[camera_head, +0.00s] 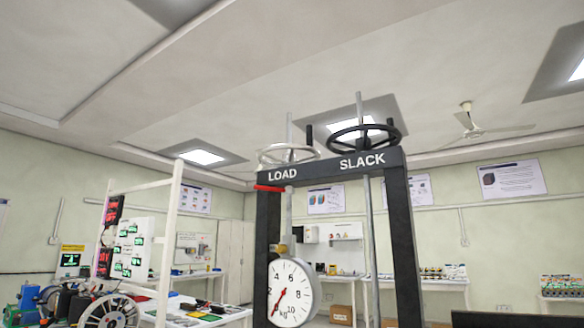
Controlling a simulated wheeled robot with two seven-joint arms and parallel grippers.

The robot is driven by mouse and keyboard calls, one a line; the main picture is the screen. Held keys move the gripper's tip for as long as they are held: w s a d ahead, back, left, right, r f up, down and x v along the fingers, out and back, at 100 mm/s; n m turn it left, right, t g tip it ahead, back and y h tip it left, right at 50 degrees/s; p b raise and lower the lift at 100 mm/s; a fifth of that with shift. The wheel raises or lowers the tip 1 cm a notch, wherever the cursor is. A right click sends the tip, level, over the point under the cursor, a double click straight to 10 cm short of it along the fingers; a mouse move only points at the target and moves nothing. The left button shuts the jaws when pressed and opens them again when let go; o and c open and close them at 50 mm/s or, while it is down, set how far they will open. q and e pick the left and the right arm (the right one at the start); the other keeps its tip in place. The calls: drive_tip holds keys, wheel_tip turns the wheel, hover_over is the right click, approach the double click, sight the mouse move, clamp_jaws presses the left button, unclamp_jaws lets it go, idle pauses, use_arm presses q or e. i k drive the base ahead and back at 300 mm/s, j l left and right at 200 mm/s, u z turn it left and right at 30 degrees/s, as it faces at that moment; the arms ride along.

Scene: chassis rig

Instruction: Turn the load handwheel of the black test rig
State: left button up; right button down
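The black test rig (406,235) stands upright just right of the middle in the head view, a dark frame with two posts and a top beam. The load handwheel (289,155), a pale metal wheel, sits on top of the beam above the word LOAD. A black slack handwheel (364,131) sits to its right above the word SLACK. A round white dial gauge (290,293) marked in kg hangs inside the frame, its red needle pointing to the lower left. Neither gripper is in view.
A white rack with electronic panels (130,247) stands at the left, with a spoked wheel (108,311) and motors below it. Tables with equipment line the far wall. A dark flat edge (500,319) shows at the bottom right.

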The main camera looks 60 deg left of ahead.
sight(287, 159)
drive_tip(key=u, duration=1.9)
